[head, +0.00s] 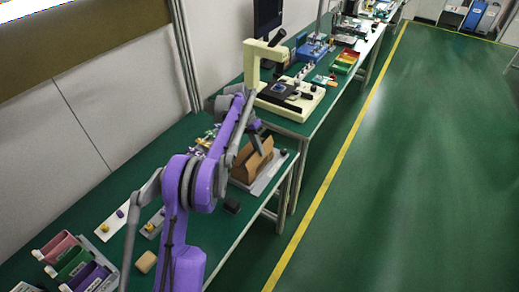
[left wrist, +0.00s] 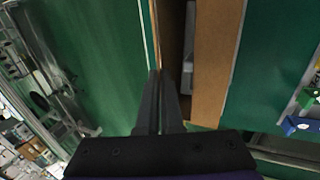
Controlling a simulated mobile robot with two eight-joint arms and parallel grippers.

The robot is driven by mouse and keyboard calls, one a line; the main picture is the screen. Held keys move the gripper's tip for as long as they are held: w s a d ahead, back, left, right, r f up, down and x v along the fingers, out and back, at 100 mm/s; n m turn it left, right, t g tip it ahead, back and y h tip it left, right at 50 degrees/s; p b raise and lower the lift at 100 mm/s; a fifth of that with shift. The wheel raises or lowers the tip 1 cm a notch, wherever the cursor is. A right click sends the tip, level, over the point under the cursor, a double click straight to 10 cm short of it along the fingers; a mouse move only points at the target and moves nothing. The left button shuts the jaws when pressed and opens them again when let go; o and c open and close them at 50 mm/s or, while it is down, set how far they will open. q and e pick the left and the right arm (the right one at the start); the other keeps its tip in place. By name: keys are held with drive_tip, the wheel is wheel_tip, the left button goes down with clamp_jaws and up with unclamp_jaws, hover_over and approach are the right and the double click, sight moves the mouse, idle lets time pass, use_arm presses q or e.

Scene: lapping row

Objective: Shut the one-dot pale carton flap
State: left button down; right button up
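A brown carton (head: 250,163) stands on a light grey plate on the green bench, its top panels raised and slanting. I cannot make out a dot on it. In the left wrist view a wide brown panel (left wrist: 217,60) lies right of a dark gap into the carton, with a thin panel edge left of the gap. My left gripper (head: 257,142) is at the carton's top. Its dark fingers (left wrist: 161,75) are close together by the thin edge, with nothing clearly held; whether they touch the carton is unclear. My right gripper is not in view.
A cream machine (head: 292,100) stands beyond the carton. A small black block (head: 232,206) lies near the bench's front edge. Coloured bins (head: 75,262) and a tan block (head: 146,261) are at the near end. The aisle floor (head: 400,180) on the right is clear.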

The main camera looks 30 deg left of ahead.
use_arm(q)
drive_tip(key=h, duration=0.1)
drive_tip(key=a+h, duration=0.1)
drive_tip(key=h, duration=0.1)
drive_tip(key=shift+w+a+f+h, duration=0.1)
drive_tip(key=shift+f+h, duration=0.2)
drive_tip(key=shift+a+f+g+h, duration=0.15)
drive_tip(key=shift+h, duration=0.45)
drive_tip(key=shift+a+f+g+h, duration=0.1)
drive_tip(key=shift+g+h, duration=0.05)
drive_tip(key=shift+h, duration=0.45)
